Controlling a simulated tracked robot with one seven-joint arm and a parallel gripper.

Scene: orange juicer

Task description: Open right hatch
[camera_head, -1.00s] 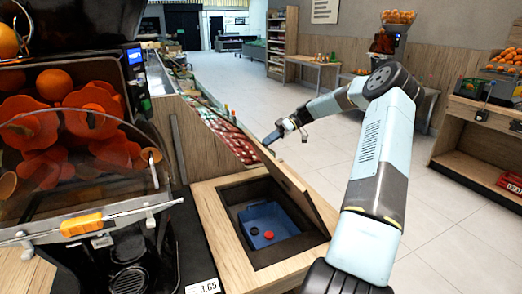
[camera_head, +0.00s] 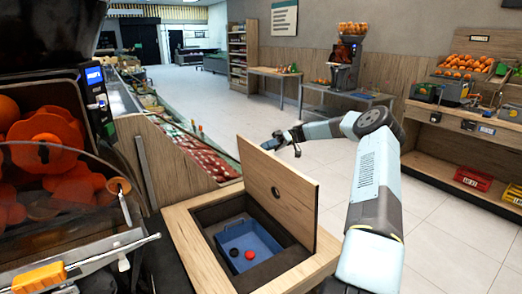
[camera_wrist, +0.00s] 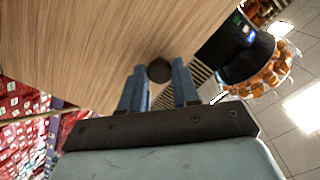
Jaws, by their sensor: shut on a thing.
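The right hatch (camera_head: 280,190) is a wooden lid, raised to nearly upright on the right side of the counter opening. A dark round spot shows on its inner face. The fingers are shut on the hatch; the exact contact is hard to see.
The opening holds a blue bin (camera_head: 262,240) with a red and a black round piece. An orange juicer (camera_head: 50,170) stands at left, a red-packed display (camera_head: 205,155) behind. Another juicer (camera_head: 345,65) stands on a far table.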

